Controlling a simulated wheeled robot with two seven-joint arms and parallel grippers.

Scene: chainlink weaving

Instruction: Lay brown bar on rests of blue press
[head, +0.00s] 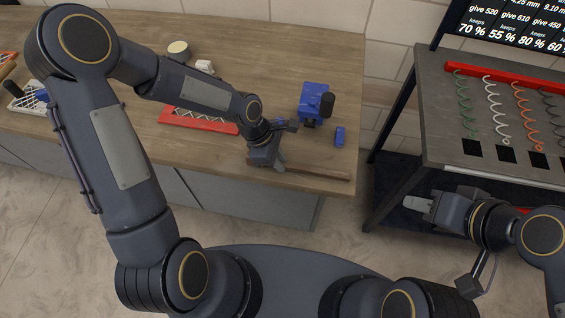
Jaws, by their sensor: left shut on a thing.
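The brown bar (320,173) is long and thin and extends to the right from my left gripper (279,161), near the front right edge of the wooden table. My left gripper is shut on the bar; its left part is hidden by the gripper. I cannot tell whether the bar touches the table. The blue press (313,98) with a dark cylinder stands behind the bar, near the table's right end. A small blue block (340,136) is in front of the press, apart from the bar. My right gripper (418,203) is away to the right, beside the rack; its opening is unclear.
A red frame with white mesh (200,119) lies on the wooden table (270,40), partly behind my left arm. A round pale item (178,48) and a small white item (205,66) are farther back. A grey bench (440,100) at right holds several coloured coils (494,90).

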